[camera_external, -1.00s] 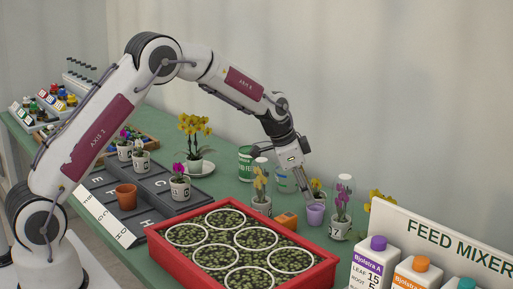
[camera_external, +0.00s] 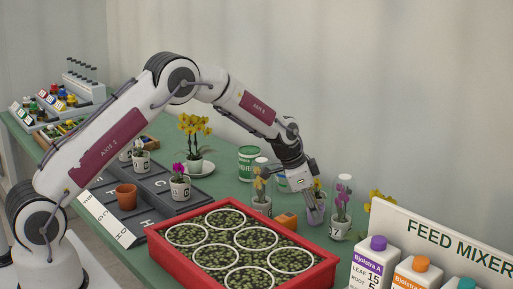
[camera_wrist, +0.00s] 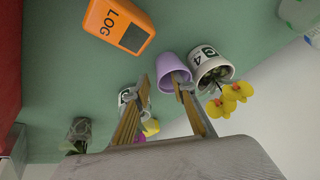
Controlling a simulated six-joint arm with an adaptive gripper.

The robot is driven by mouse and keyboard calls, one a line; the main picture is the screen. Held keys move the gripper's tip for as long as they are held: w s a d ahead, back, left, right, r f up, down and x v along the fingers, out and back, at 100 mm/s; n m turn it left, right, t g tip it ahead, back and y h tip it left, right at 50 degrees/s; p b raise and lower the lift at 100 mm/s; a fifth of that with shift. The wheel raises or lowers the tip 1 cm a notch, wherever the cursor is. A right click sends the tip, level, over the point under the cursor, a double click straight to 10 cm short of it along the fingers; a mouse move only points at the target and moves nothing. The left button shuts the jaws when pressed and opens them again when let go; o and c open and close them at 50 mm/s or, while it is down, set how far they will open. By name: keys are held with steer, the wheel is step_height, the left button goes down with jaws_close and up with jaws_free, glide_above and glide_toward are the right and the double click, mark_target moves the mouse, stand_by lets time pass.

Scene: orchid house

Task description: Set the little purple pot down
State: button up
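The little purple pot (camera_external: 318,215) stands upright on the green bench, between the glass-domed plants; it also shows in the wrist view (camera_wrist: 177,60). My gripper (camera_external: 312,207) is lowered at the pot. In the wrist view my gripper (camera_wrist: 160,78) has its fingers apart, with a gap between them. One finger overlaps the pot's mouth and seems to reach into it; the other is outside, to the left of the pot. The pot's near wall lies between them, with no clear grip on it. Contact with the wall cannot be told.
A white pot with yellow flowers (camera_wrist: 212,70) stands close beside the purple pot. Glass-domed orchids (camera_external: 341,210) flank it. An orange LOG device (camera_external: 287,220) and the red tray (camera_external: 160,250) lie nearer. The feed mixer board (camera_external: 450,245) is at right.

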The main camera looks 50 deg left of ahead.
jaws_close()
steer(key=shift+w+d, duration=0.1)
steer(key=shift+w+d, duration=4.1)
jaws_free()
steer(key=shift+r, duration=0.15)
